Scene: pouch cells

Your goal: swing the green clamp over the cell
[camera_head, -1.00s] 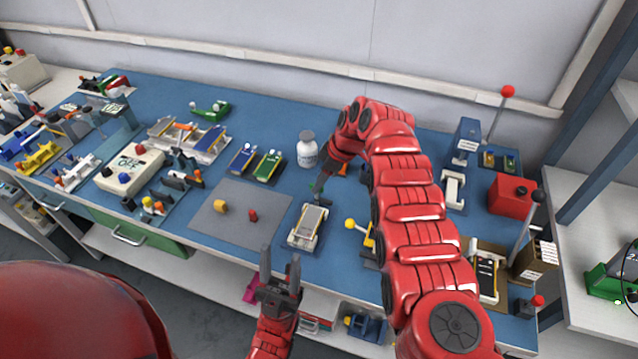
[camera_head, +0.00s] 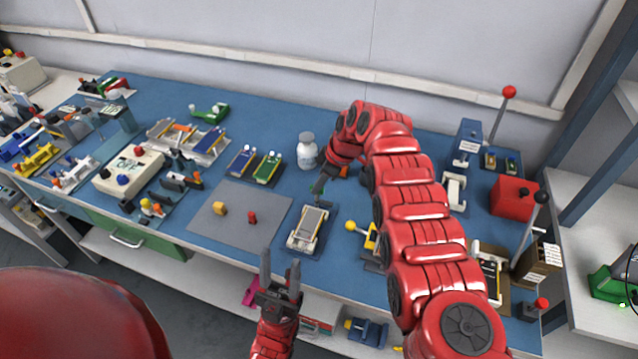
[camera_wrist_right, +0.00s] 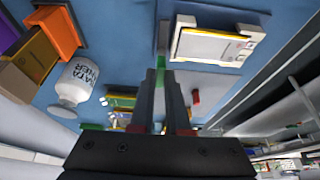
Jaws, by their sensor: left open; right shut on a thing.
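The cell (camera_head: 310,220) lies flat in a pale holder on a dark base, near the middle of the bench front. It shows at the top of the right wrist view (camera_wrist_right: 215,44). My right gripper (camera_head: 319,190) is at the back edge of that base and is shut on the green clamp. A bit of the green clamp (camera_wrist_right: 171,78) shows beside the fingertips in the wrist view; the fingers hide most of it. The clamp is beside the cell at its back end. My left gripper (camera_head: 280,277) is open and empty, in front of the bench edge.
A white bottle (camera_head: 307,151) stands behind my right gripper. A grey mat (camera_head: 235,222) with yellow and red pieces lies to the left. A yellow-knobbed device (camera_head: 362,233) is close on the right. Blue and green cells (camera_head: 267,168) lie back left.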

